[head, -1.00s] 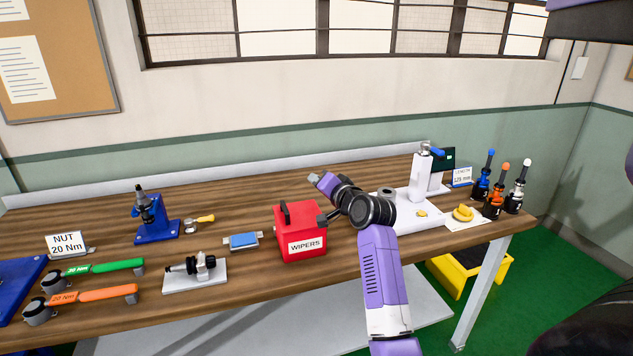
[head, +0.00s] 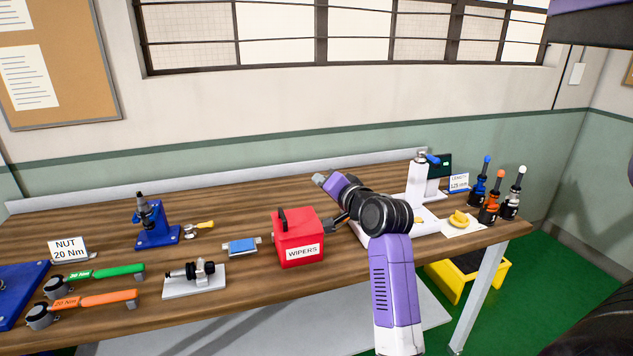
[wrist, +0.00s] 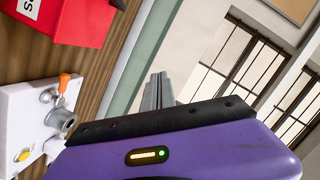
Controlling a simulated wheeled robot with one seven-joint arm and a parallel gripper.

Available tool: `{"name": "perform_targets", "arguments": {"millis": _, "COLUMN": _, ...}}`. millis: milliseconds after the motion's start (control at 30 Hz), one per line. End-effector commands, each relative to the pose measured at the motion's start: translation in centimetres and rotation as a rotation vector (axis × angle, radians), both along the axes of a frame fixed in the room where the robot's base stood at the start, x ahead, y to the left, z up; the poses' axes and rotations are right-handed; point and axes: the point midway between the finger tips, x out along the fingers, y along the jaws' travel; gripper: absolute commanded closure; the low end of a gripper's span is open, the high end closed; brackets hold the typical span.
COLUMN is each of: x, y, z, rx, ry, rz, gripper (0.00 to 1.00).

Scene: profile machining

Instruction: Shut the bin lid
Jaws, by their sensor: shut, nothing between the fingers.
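The bin is a red box (head: 298,253) with a white "WIPERS" label, standing on the bench in the middle of the head view. Its top (head: 303,221) looks covered by a red lid with a black handle (head: 283,219) at the left; I cannot tell whether the lid is fully down. The bin also shows at the upper left of the wrist view (wrist: 88,22). My gripper (head: 319,179) is behind the bin and slightly to its right, apart from it. Its grey fingers (wrist: 157,90) are together and empty in the wrist view.
A white fixture (head: 418,184) stands right of my arm, and a yellow part (head: 459,219) lies further right. Several colour-topped drivers (head: 490,205) stand at the right end. A blue block (head: 242,246) lies left of the bin. The bench behind the bin looks clear.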

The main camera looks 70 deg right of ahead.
Motion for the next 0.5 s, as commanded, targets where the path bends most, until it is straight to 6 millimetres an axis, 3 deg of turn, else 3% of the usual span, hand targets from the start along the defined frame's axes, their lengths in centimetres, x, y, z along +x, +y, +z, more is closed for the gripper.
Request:
{"name": "perform_targets", "arguments": {"millis": 200, "x": -1.5, "y": 1.9, "z": 0.5, "rx": -0.001, "ry": 0.0, "rz": 0.001, "gripper": 1.0}}
{"name": "perform_targets", "arguments": {"millis": 500, "x": -1.9, "y": 2.3, "z": 0.8, "rx": 0.001, "ry": -0.001, "rz": 0.001, "gripper": 1.0}}
